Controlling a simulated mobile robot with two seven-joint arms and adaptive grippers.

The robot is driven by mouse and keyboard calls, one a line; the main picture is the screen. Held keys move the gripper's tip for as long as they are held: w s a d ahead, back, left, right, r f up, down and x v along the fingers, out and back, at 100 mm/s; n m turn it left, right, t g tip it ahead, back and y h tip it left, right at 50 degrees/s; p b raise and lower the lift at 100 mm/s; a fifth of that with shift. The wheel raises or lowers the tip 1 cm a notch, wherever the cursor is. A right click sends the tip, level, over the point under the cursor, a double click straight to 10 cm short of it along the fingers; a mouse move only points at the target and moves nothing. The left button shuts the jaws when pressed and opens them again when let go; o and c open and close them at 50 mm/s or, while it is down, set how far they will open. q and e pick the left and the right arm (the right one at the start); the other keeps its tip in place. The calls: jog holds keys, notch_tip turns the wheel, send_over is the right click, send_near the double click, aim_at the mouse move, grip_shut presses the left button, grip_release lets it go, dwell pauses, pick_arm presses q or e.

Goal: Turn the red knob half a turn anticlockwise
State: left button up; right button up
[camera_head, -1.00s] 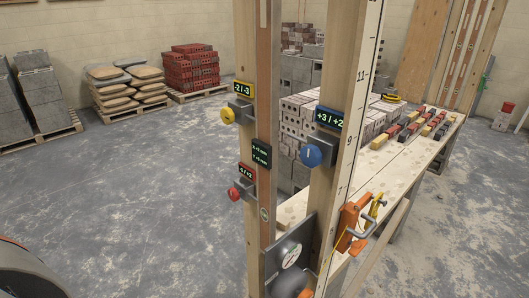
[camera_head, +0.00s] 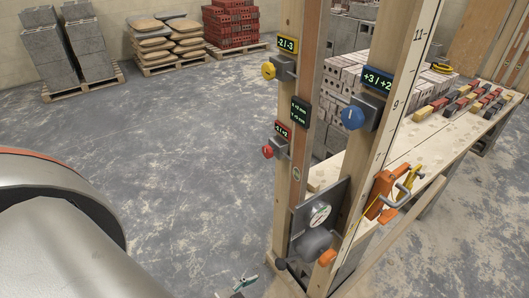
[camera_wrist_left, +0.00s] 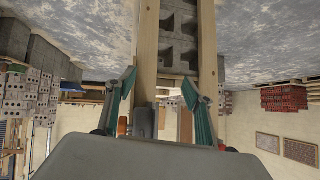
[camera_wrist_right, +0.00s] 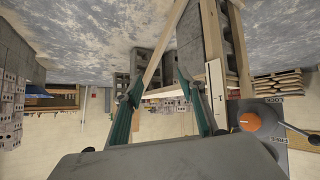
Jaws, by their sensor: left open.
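The red knob (camera_head: 268,152) sticks out to the left from a grey block on the wooden post (camera_head: 288,190) in the head view, under a small red display (camera_head: 283,130). I cannot make out its pointer. Teal fingertips (camera_head: 238,287) show at the bottom edge of the head view, below and left of the knob, apart from it. My left gripper (camera_wrist_left: 160,85) is open and empty in the left wrist view, with a wooden post and a grey block beyond its fingers. My right gripper (camera_wrist_right: 158,88) is open and empty in the right wrist view.
A yellow knob (camera_head: 268,70) sits above the red one, and a blue knob (camera_head: 353,118) on the post to the right. A gauge plate (camera_head: 320,208) and an orange clamp (camera_head: 384,194) are lower right. The floor (camera_head: 180,150) left of the posts is clear.

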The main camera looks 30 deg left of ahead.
pick_arm(q)
jog(key=w+a+r+m+t+b, duration=0.2)
jog(key=w+a+m+b, duration=0.1)
jog(key=w+a+m, duration=0.3)
jog(key=m+t+h+b, duration=0.45)
jog(key=m+b, duration=0.45)
jog(key=m, duration=2)
send_near(265, 152)
jog(key=w, duration=0.2)
jog(key=shift+h, duration=0.25)
jog(key=x, duration=0.5)
jog(key=shift+w+d+r, duration=0.1)
jog(key=shift+d+r, duration=0.05)
jog(key=shift+d, duration=0.25)
jog(key=shift+w+d, duration=0.2)
jog(key=shift+w, duration=0.25)
jog(key=c, duration=1.1)
jog(key=shift+p, duration=0.3)
pick_arm(e)
notch_tip(265, 152, down, 9)
jog(key=a, duration=0.1)
jog(key=shift+w+a, duration=0.2)
jog(key=shift+a, duration=0.15)
